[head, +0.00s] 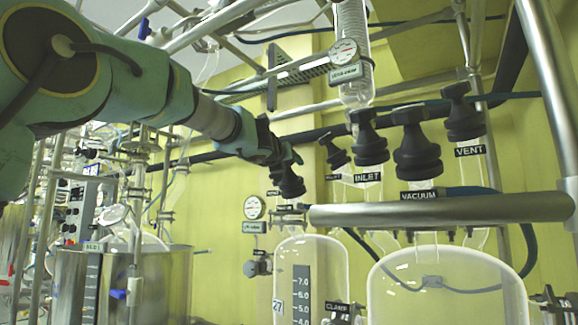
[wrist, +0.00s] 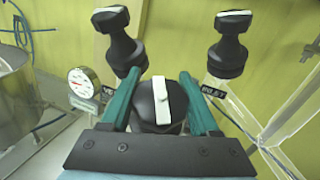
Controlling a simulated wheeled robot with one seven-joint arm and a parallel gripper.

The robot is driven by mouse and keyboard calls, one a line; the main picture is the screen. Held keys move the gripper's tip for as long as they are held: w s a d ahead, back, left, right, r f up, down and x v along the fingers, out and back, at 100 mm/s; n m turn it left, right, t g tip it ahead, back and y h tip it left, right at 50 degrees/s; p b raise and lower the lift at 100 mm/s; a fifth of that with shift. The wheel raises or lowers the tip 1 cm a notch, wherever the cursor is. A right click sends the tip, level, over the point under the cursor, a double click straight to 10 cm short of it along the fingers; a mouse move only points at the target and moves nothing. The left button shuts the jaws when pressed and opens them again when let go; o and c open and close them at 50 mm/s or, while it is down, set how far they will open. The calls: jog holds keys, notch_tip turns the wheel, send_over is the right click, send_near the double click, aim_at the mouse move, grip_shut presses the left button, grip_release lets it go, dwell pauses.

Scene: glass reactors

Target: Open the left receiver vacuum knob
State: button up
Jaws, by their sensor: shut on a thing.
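A black knob (wrist: 158,105) with a white pointer bar sits between the two teal fingers of my gripper (wrist: 160,78) in the wrist view. The bar points nearly straight up the picture, tilted slightly. My gripper is shut on this knob, one finger on each side. In the head view my gripper (head: 283,156) reaches from the upper left to the knob (head: 291,185), above the left glass receiver (head: 311,262) with a dark scale. The knob's own label is not readable. In the wrist view, two similar black knobs stand beyond it, at left (wrist: 120,45) and right (wrist: 230,48).
The larger right receiver (head: 445,290) has black knobs labelled INLET (head: 369,145), VACUUM (head: 417,150) and VENT (head: 463,118). A thick metal rail (head: 440,209) crosses in front. A gauge (head: 254,207) hangs beside the left receiver. A steel vessel (head: 170,285) stands at left.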

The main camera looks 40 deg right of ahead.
jog(key=shift+n, duration=0.3)
jog(key=shift+w+n+t+y, duration=0.1)
jog(key=shift+n+t+y, duration=1)
jog(key=shift+n, duration=0.1)
jog(key=shift+w+a+n+t+y+p, duration=0.1)
jog(key=shift+n+t+y+p, duration=0.15)
jog(key=shift+n+t+y, duration=0.25)
jog(key=shift+w+a+n+t+y+p, duration=0.1)
jog(key=shift+n+t+y+p, duration=0.1)
jog(key=shift+n+y, duration=0.35)
jog(key=n+y+p, duration=0.1)
jog(key=n+t+y+p, duration=0.1)
jog(key=n, duration=0.1)
jog(key=shift+w+a, duration=0.15)
jog(key=shift+a, duration=0.05)
jog(key=shift+w+a+f+n+t+y+p, duration=0.1)
jog(key=shift+n+t+y+p, duration=0.05)
jog(key=shift+n+y+p, duration=0.3)
jog(key=shift+a+f+n+t+y+p, duration=0.15)
jog(key=shift+n+y+p, duration=0.15)
jog(key=shift+y, duration=0.2)
jog(key=o, duration=1.4)
